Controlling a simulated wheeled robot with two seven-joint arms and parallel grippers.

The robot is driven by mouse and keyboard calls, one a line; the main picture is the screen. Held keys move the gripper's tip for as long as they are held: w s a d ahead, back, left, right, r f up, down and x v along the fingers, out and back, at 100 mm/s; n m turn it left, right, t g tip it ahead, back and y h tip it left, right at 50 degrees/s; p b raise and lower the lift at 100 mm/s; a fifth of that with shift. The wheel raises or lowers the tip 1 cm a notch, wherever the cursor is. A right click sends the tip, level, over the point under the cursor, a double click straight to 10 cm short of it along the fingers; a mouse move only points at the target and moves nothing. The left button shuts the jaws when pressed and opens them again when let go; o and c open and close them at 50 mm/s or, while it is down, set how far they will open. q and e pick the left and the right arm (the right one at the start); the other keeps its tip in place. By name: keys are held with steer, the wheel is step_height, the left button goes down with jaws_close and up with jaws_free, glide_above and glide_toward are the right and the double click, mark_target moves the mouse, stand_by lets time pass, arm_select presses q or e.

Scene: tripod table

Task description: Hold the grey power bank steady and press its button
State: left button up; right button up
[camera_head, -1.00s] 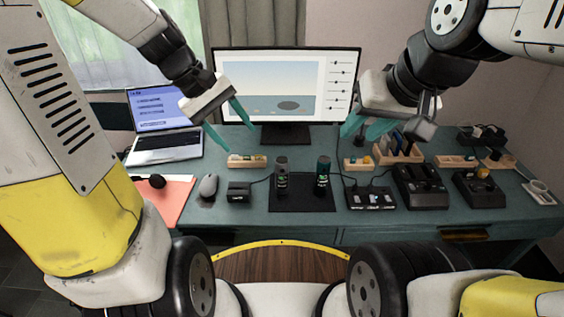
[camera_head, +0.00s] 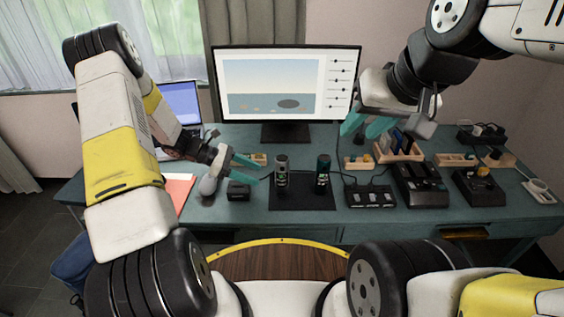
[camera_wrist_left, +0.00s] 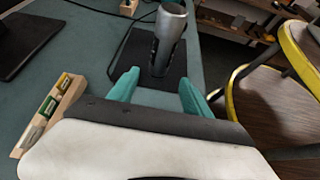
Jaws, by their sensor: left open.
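The grey power bank (camera_head: 281,177), a cylinder with a dark lower part, stands upright on the black mat (camera_head: 300,204). In the left wrist view the power bank (camera_wrist_left: 170,22) is just beyond the fingertips, roughly centred between them. My left gripper (camera_head: 256,171) is open and empty, low over the table, left of the power bank and apart from it; its teal fingers (camera_wrist_left: 158,92) point toward it. The button cannot be made out. My right gripper (camera_head: 366,125) appears open and empty, raised in front of the monitor's right edge.
A dark green cylinder (camera_head: 322,176) stands on the same mat to the right. A black box (camera_head: 238,191) and a grey mouse (camera_head: 208,186) lie left. A wooden tray with small items (camera_wrist_left: 50,115) is close beside my left gripper.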

mark_target(279, 184)
arm_select(q)
steer(key=shift+x, duration=5.1)
steer(key=shift+f, duration=0.1)
steer(key=c, duration=0.9)
steer(key=shift+o, duration=0.2)
steer(key=shift+a, duration=0.1)
arm_select(e)
jaws_close()
